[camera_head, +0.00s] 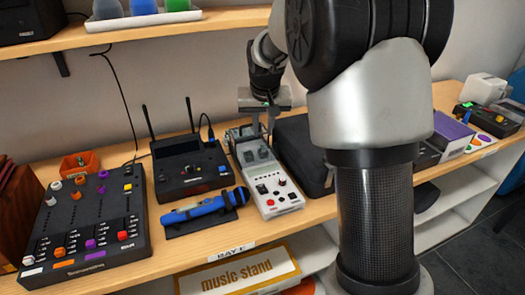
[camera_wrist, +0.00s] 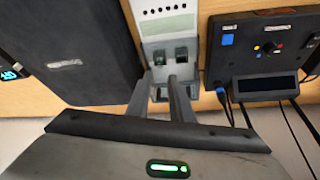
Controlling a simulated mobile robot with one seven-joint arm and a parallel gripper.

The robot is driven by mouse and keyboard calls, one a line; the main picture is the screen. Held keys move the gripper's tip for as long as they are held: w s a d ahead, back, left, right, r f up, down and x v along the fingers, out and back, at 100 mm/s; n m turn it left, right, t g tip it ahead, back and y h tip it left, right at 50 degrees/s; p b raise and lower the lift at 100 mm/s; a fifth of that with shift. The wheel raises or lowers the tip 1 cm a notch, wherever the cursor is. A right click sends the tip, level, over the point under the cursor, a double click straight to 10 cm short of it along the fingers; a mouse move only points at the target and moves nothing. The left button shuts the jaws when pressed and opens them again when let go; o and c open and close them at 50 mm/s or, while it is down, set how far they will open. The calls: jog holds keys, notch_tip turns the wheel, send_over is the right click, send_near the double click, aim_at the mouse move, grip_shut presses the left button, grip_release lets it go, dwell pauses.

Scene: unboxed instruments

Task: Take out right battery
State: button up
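I cannot tell whether these blocks are batteries. My gripper (camera_wrist: 161,78) is over the instrument's far end, its two fingers apart. Between the fingers I see pale surface and a small dark part, with nothing clearly gripped. In the head view my gripper (camera_head: 264,128) points down there. No battery is clearly identifiable.
A black case (camera_head: 300,148) lies close on the right. A black receiver with antennas (camera_head: 190,168) stands close on the left. A blue microphone (camera_head: 208,207) lies in front of it. A black mixer (camera_head: 90,222) is further left. An upper shelf (camera_head: 140,30) hangs behind.

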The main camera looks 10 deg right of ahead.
aim_at(263, 144)
jog(key=shift+x, duration=3.5)
grip_shut()
